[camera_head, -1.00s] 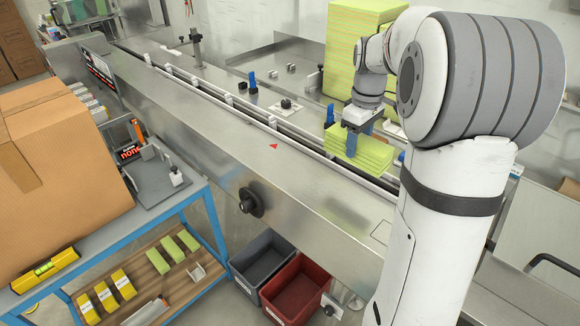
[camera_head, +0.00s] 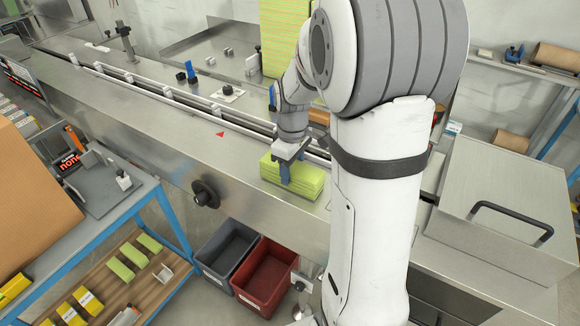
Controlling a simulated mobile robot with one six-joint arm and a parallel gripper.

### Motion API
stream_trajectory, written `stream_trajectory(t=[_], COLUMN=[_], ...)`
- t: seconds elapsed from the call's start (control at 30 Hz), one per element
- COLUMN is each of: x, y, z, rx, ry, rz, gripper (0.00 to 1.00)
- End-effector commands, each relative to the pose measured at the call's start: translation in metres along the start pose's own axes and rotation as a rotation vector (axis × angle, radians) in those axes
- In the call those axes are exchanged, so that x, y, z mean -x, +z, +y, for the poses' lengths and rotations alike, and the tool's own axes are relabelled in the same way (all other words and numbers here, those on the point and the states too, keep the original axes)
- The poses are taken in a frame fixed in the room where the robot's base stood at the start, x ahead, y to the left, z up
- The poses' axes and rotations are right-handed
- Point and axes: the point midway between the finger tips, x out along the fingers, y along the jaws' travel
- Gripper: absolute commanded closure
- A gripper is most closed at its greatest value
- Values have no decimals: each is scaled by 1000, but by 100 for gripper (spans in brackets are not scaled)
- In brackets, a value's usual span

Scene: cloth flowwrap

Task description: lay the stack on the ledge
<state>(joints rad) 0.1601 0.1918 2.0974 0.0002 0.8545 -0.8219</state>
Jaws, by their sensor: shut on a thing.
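The stack (camera_head: 306,184) is a flat pile of yellow-green cloths. It is over the near metal ledge (camera_head: 150,135) of the machine, to the right of the red triangle mark (camera_head: 220,134). My gripper (camera_head: 286,176) points down with its blue fingers around the stack, shut on it. One finger shows on the near side; the other is hidden. The stack looks level and is very close to the ledge surface; I cannot tell whether its underside touches.
The guide rails and channel (camera_head: 180,98) run behind the ledge. A tall yellow-green pile (camera_head: 284,35) stands at the back. A black knob (camera_head: 205,193) sticks out of the machine front. Grey (camera_head: 225,250) and red (camera_head: 264,275) bins stand below. The ledge left of the stack is clear.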

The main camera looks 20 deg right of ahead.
Motion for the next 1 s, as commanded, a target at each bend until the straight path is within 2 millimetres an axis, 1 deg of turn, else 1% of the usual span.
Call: stream_trajectory(t=[0.37, 0.4, 0.63, 0.67, 0.87, 1.0], x=[-6, -6, -5, -5, -5, 2], y=[0, 0, 0, 0, 0, -1], z=[0, 0, 0, 0, 0, 0], rx=[0, 0, 0, 0, 1, 1], ry=[2, 2, 2, 2, 2, 3], rz=[2, 2, 2, 2, 2, 3], gripper=[72, 49, 30, 28, 28, 28])
